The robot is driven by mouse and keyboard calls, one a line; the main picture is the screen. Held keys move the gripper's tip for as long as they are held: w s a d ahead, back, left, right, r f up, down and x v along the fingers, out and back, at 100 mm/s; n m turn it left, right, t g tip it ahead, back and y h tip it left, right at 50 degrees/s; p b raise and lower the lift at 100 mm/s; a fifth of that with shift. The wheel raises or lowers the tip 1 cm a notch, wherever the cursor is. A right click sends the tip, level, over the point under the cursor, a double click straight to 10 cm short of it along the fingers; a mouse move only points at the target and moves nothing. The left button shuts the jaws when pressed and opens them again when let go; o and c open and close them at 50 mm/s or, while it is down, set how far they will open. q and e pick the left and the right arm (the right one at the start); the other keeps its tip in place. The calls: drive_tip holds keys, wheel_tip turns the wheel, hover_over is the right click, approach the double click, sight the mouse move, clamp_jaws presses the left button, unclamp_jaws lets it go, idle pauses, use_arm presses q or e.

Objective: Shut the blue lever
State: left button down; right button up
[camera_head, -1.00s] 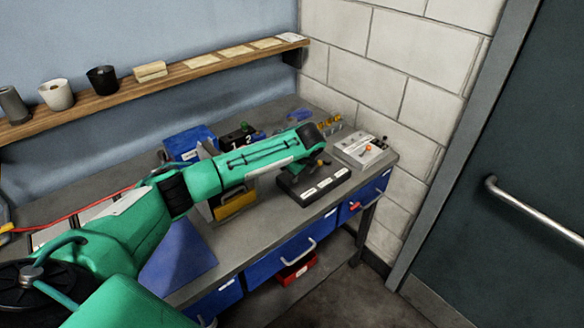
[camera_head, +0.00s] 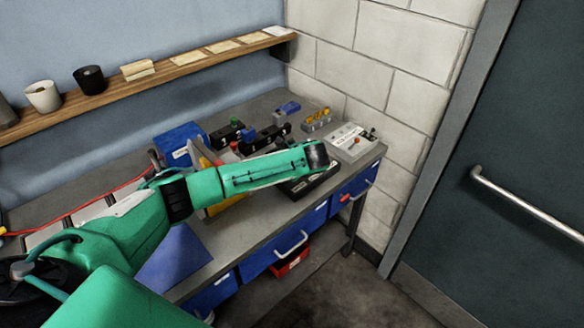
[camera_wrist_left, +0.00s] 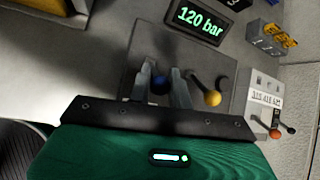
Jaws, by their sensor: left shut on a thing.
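The lever's shaft is mostly hidden by the fingers. To its right, a yellow-knobbed lever (camera_wrist_left: 212,98) stands on the same grey plate, apart from my fingers. In the head view my left arm reaches in from the left, and its wrist covers most of the dark lever block (camera_head: 318,187). The blue knob and my fingers are hidden there. My right gripper is in neither view.
A "120 bar" display (camera_wrist_left: 198,20) stands beyond the levers. A grey box with an orange knob (camera_head: 350,142) is to the right, by the brick wall. A blue bin (camera_head: 180,146) and small black devices stand behind my arm. Blue drawers (camera_head: 277,252) are below the bench top.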

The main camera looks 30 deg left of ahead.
use_arm(q)
drive_tip(key=c, duration=1.3)
unclamp_jaws()
drive_tip(key=shift+f, duration=0.1)
drive_tip(key=shift+d, duration=0.1)
drive_tip(key=b+v, duration=0.3)
drive_tip(key=v, duration=1)
drive_tip(key=shift+s+d+r+b, duration=0.1)
drive_tip(key=shift+s+r+b, duration=0.05)
drive_tip(key=shift+r+b, duration=0.2)
